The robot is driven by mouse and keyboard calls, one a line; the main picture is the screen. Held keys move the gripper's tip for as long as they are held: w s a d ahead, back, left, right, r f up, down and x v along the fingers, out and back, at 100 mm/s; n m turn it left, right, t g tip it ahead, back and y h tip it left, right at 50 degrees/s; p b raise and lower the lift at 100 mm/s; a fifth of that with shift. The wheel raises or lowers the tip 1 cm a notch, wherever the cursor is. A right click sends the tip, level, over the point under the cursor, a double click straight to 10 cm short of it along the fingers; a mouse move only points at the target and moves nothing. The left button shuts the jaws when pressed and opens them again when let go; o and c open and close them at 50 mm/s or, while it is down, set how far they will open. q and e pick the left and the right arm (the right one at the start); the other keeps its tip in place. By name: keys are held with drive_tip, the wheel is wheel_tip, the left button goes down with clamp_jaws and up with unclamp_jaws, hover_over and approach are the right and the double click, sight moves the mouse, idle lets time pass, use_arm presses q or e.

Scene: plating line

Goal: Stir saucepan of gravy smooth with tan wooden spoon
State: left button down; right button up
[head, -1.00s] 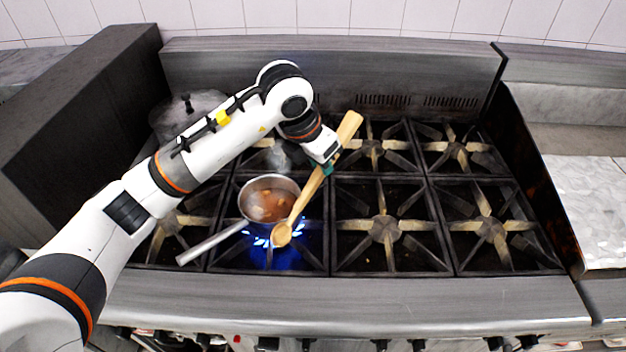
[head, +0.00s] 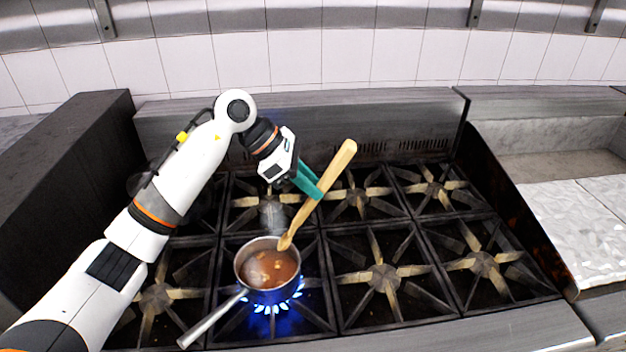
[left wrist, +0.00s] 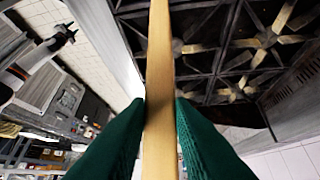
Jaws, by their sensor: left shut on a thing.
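The saucepan (head: 241,272) sits on a lit burner with blue flame in the head view, its handle pointing to the lower left. Brown gravy (head: 268,270) with paler lumps shows inside it. My left gripper (head: 312,189) is shut on the tan wooden spoon (head: 335,167), gripping its handle with green fingers. The spoon is tilted, its bowl end (head: 285,242) low at the pan's back right rim; I cannot tell whether it touches the rim or gravy. The spoon also shows between the fingers in the left wrist view (left wrist: 160,70). My right gripper is out of view.
The stove has several black grates (head: 385,278) with unlit burners to the right of the pan. A dark block (head: 70,165) stands at the left and a steel back panel (head: 300,125) behind. A pale counter (head: 575,220) lies at the right.

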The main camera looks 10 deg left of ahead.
sight(289, 232)
use_arm(q)
drive_tip(key=a+f, duration=0.1)
drive_tip(key=a+f+b, duration=0.1)
drive_tip(key=f, duration=0.1)
drive_tip(key=shift+f, duration=0.3)
drive_tip(key=shift+s+a+f+b, duration=0.1)
drive_tip(key=shift+a+f+b, duration=0.25)
drive_tip(key=shift+f+b, duration=0.45)
drive_tip(key=shift+a+f+b, duration=0.3)
drive_tip(key=shift+f+b, duration=0.15)
drive_tip(key=shift+f, duration=0.05)
drive_tip(key=shift+a+f+b, duration=0.3)
drive_tip(key=shift+f+b, duration=0.15)
drive_tip(key=shift+f, duration=0.05)
drive_tip(key=shift+s+a+f+b, duration=0.1)
drive_tip(key=shift+a+f+b, duration=0.15)
drive_tip(key=shift+f+b, duration=0.25)
drive_tip(key=shift+s+a+f+b, duration=0.1)
drive_tip(key=shift+a+f+b, duration=0.15)
drive_tip(key=shift+f+b, duration=0.25)
drive_tip(key=shift+a+f+b, duration=0.3)
drive_tip(key=shift+f+b, duration=0.2)
drive_tip(key=shift+f, duration=0.05)
drive_tip(key=shift+a+f+b, duration=0.3)
drive_tip(key=shift+f+b, duration=0.15)
drive_tip(key=shift+f, duration=0.05)
drive_tip(key=shift+s, duration=0.1)
